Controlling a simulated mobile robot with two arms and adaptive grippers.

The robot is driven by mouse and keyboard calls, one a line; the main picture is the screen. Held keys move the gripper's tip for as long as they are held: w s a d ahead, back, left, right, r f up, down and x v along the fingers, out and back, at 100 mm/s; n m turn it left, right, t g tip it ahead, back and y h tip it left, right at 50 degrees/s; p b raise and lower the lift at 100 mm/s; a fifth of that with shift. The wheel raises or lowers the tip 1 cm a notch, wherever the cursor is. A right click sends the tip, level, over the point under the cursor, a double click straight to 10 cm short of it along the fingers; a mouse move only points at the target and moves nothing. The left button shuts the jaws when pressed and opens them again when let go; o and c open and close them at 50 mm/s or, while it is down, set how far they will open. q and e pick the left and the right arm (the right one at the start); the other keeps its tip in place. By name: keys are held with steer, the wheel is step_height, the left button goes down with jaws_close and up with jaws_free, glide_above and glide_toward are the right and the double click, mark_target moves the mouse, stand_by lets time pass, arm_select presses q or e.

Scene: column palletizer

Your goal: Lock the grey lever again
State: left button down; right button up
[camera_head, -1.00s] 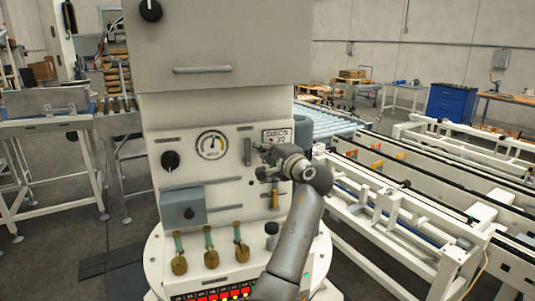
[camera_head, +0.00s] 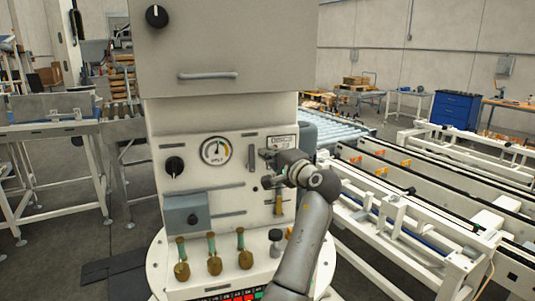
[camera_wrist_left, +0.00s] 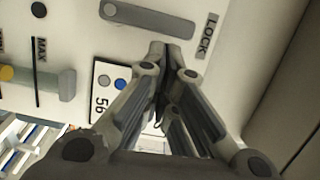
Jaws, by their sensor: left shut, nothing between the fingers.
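The grey lever (camera_head: 251,158) is a flat bar standing upright on the pale machine panel (camera_head: 225,190), right of the gauge. In the left wrist view the grey lever (camera_wrist_left: 148,18) lies across the top, with one end beside the LOCK label (camera_wrist_left: 207,36). My left gripper (camera_head: 263,175) is in front of the panel, just right of the lever. In the left wrist view its fingertips (camera_wrist_left: 166,50) are together, empty, close beside the lever's edge; I cannot tell whether they touch it. My right gripper is not in view.
A gauge (camera_head: 217,151) and a black knob (camera_head: 175,166) sit left of the lever. A label plate (camera_wrist_left: 104,88) is beside my fingers. White conveyor frames (camera_head: 400,235) stand at right.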

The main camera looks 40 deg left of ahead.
arm_select(q)
steer(key=v, duration=1)
steer(key=shift+d, duration=0.35)
steer(key=shift+f, duration=0.1)
